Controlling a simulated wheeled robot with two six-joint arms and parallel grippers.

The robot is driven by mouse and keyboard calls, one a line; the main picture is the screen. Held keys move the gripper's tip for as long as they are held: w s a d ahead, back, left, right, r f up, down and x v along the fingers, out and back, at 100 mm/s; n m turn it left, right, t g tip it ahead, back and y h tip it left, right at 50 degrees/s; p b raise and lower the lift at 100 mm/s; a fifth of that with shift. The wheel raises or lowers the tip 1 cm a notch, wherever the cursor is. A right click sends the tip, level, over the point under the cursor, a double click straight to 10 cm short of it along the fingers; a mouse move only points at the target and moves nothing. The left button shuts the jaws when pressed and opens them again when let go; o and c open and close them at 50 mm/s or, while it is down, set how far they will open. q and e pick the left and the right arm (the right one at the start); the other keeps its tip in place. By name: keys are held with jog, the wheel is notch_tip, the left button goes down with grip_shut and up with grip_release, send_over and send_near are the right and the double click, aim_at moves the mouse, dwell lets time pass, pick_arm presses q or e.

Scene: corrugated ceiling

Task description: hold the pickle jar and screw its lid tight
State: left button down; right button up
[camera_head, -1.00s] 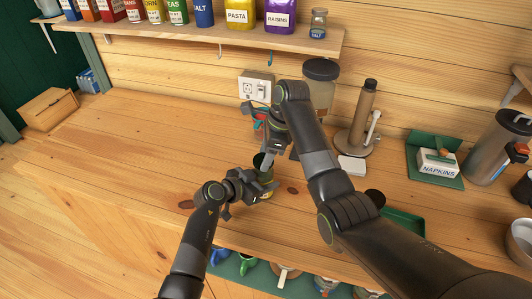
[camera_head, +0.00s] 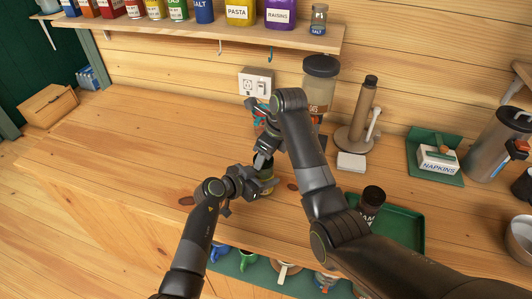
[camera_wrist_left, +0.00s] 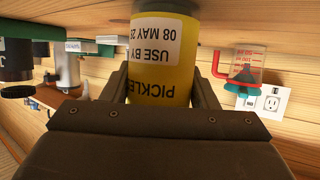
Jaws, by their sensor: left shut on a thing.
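The pickle jar (camera_head: 266,174) stands on the wooden counter, mostly hidden by my grippers in the head view. My right gripper (camera_head: 262,161) points down at the top of the jar. The lid is hidden there, and I cannot tell whether the right fingers touch or grip it.
A measuring jug (camera_wrist_left: 245,68) with a red scale stands behind the jar, by the wall socket (camera_head: 255,84). A large dark-lidded jar (camera_head: 319,92), a paper-towel holder (camera_head: 364,110) and a green tray (camera_head: 402,222) with a dark-lidded jar (camera_head: 371,203) are to the right. The counter's left side is clear.

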jog(key=shift+m, duration=0.3)
jog(key=o, duration=0.9)
jog(key=shift+o, duration=0.2)
jog(key=shift+s, duration=0.1)
jog(key=shift+r, duration=2.25)
jog(key=o, duration=0.6)
jog(key=shift+c, duration=0.2)
pick_arm(q)
jog(key=shift+c, duration=2.3)
grip_release()
jog(key=v, duration=1.7)
jog(key=shift+a, duration=0.2)
pick_arm(e)
jog(key=shift+f, duration=0.1)
